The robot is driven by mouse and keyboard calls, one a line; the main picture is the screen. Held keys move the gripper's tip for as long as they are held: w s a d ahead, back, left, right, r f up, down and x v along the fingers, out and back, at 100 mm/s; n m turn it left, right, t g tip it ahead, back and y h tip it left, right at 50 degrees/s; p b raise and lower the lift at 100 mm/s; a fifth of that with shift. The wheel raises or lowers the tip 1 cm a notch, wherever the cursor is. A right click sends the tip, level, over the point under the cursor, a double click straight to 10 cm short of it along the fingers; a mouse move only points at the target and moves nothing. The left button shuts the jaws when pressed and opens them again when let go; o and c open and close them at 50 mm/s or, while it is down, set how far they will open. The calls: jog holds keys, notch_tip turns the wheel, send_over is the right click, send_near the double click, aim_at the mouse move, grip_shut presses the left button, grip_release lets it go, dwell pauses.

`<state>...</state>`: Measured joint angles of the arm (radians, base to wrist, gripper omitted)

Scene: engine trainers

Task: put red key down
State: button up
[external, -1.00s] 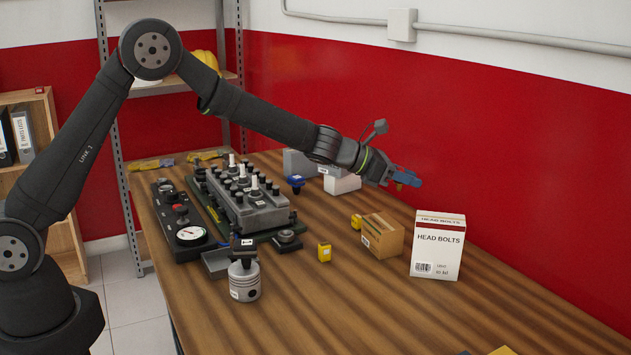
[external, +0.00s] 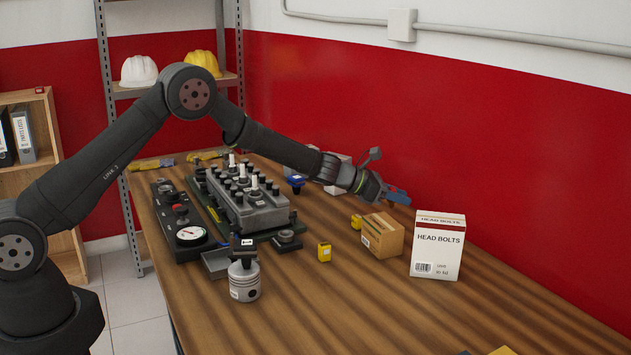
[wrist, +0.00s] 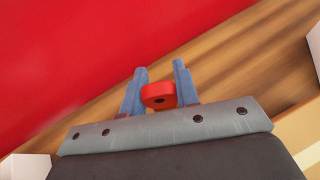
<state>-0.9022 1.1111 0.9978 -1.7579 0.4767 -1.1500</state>
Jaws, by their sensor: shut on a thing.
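The red key (wrist: 158,95) shows in the wrist view as a rounded red piece with a dark hole. It sits between the two blue-grey fingers of my gripper (wrist: 160,88), which is shut on it. In the external view my gripper (external: 397,196) is low over the far right part of the wooden table (external: 420,320), close to the red wall and behind the cardboard box. The key is mostly hidden there. I cannot tell whether the key touches the table.
A cardboard box (external: 383,236) and a white head bolts box (external: 437,247) stand nearest my gripper, with a yellow piece (external: 356,221) beside the cardboard one. An engine block trainer (external: 250,208) stands to the left. The table's front right is mostly clear.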

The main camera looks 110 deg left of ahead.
jog(key=shift+f, duration=1.9)
jog(key=shift+f, duration=0.15)
jog(key=o, duration=1)
jog(key=shift+o, duration=0.2)
jog(key=shift+s+r, duration=0.1)
jog(key=shift+r, duration=0.1)
jog(key=shift+s+d+r, duration=0.3)
jog(key=shift+s+r, duration=0.2)
jog(key=shift+s, duration=0.15)
jog(key=shift+s+d+r, duration=0.25)
jog(key=shift+s+r, duration=0.25)
jog(key=shift+s, duration=0.1)
notch_tip(320, 180, up, 6)
jog(key=shift+w+r, duration=0.1)
